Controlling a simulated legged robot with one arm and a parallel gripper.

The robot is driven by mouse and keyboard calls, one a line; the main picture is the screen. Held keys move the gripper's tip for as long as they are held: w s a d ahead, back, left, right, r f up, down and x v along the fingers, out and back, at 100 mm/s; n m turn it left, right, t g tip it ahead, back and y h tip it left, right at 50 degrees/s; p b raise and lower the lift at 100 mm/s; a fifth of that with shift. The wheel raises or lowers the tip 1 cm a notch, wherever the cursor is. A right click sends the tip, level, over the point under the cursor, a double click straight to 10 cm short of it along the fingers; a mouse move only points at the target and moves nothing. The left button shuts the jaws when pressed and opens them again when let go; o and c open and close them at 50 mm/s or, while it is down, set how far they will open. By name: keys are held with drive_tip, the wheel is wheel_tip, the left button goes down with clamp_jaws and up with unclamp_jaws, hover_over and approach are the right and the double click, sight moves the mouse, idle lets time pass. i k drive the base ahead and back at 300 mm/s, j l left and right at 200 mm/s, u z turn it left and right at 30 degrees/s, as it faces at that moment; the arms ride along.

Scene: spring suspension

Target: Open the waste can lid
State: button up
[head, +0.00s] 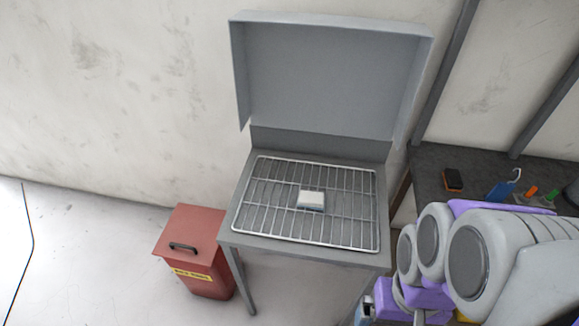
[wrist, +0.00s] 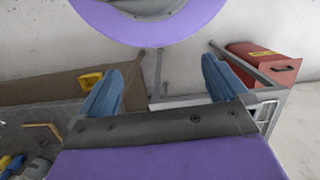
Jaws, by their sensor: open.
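The red waste can (head: 208,284) stands on the floor left of the grey metal table in the head view. Its lid (head: 192,226) is shut, with a black handle (head: 184,247) near the front edge and a yellow label below. In the wrist view the can (wrist: 262,62) lies on its side in the picture at the upper right, beyond my fingers. My gripper (wrist: 162,85) shows two blue fingers spread wide apart, with nothing between them. It is apart from the can, on the other side of the grey table.
The grey table (head: 236,226) has a raised hood and a wire rack (head: 340,220) holding a small white block (head: 311,199). A dark workbench (head: 430,170) with brush and tools stands at right. Floor left of the can is clear.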

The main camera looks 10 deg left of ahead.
sight(190, 234)
drive_tip(key=u, duration=1.6)
drive_tip(key=i+u, duration=0.65)
drive_tip(key=i, duration=0.15)
